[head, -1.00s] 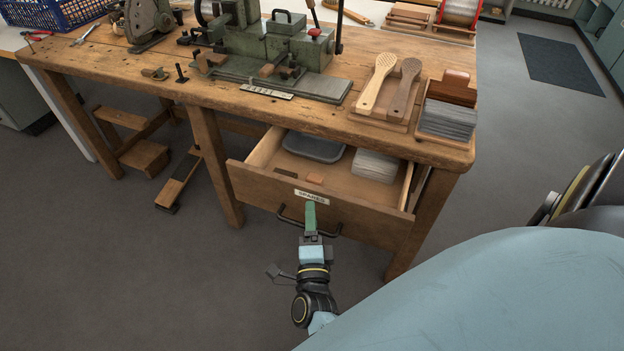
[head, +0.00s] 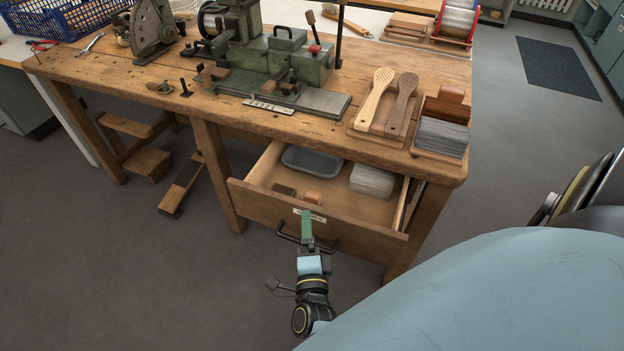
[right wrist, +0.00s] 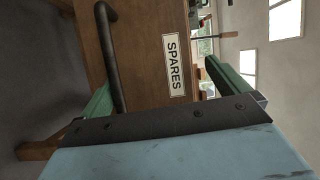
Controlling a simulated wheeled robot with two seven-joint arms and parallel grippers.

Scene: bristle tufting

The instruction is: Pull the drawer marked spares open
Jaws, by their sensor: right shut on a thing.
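The wooden spares drawer (head: 370,236) under the bench stands partly open, its inside showing in the head view. Its white SPARES label (right wrist: 174,65) reads clearly in the right wrist view; in the head view a green finger partly covers it. A dark bar handle (head: 290,237) runs across the drawer front and also shows in the right wrist view (right wrist: 112,60). My right gripper (head: 307,228) is at the drawer front, shut on the handle, its green fingers on either side of the bar. The exact contact is hidden. My left gripper is out of view.
Inside the drawer lie a grey tray (head: 310,161), a grey stack (head: 372,181) and small blocks (head: 313,197). The floor before the drawer is clear.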

